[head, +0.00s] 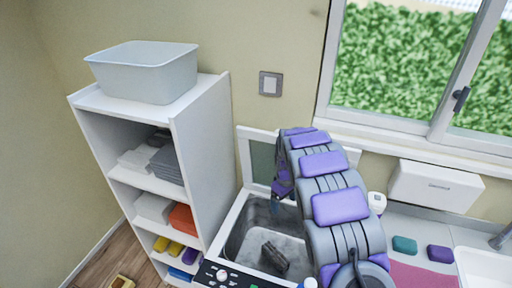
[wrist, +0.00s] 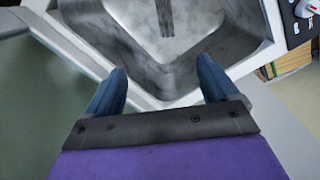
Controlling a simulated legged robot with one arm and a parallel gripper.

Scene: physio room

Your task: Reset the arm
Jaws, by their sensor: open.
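My arm, purple and grey, reaches out over a metal basin (head: 236,243) in the head view. My gripper (wrist: 162,75) shows in the wrist view with its two dark blue fingers spread apart and nothing between them. In the head view my gripper (head: 276,205) is partly hidden by the arm. A dark grey object (head: 274,257) lies on the basin floor, apart from the gripper.
A white shelf unit (head: 205,150) with folded cloths stands at the left, a grey bin (head: 145,75) on top. A control panel (head: 222,275) edges the basin's front. A window (head: 400,60) is behind.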

